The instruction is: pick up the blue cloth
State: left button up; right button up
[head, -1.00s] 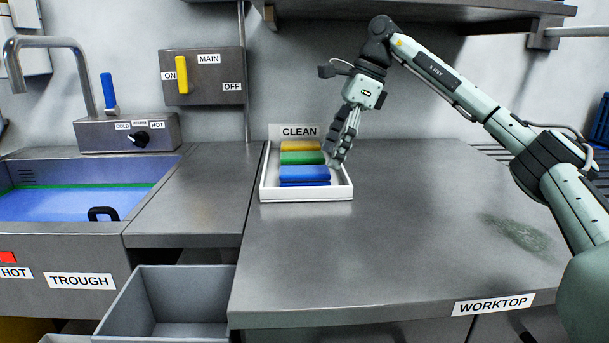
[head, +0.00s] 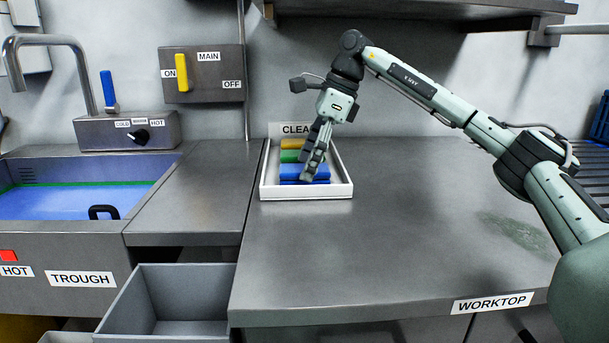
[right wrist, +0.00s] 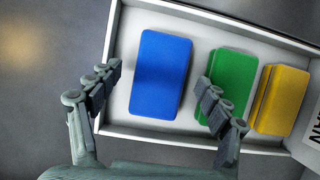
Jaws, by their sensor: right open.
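The blue cloth (head: 292,172) is a folded block at the near end of the white tray labelled CLEAN (head: 346,191). In the right wrist view the blue cloth (right wrist: 160,74) lies between and ahead of my open fingers, with nothing gripped. My right gripper (head: 309,176) is over the tray and hides part of the blue cloth in the head view. In the right wrist view one finger of the right gripper (right wrist: 165,105) is left of the cloth, near the tray wall, and the other overlaps the green cloth. My left gripper is out of view.
A green cloth (right wrist: 232,85) and a yellow cloth (right wrist: 283,98) lie beside the blue one in the tray. A shelf (head: 420,18) hangs above the worktop (head: 420,240). A greenish smear (head: 520,234) marks the right side. The worktop's middle is clear.

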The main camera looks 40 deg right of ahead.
aim_at(297, 168)
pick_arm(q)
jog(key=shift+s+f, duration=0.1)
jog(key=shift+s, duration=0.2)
pick_arm(e)
jog(key=shift+f, duration=0.25)
jog(key=c, duration=1.2)
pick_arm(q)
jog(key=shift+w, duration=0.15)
pick_arm(e)
jog(key=shift+c, duration=0.2)
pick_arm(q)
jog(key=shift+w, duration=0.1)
pick_arm(e)
jog(key=shift+r, duration=0.1)
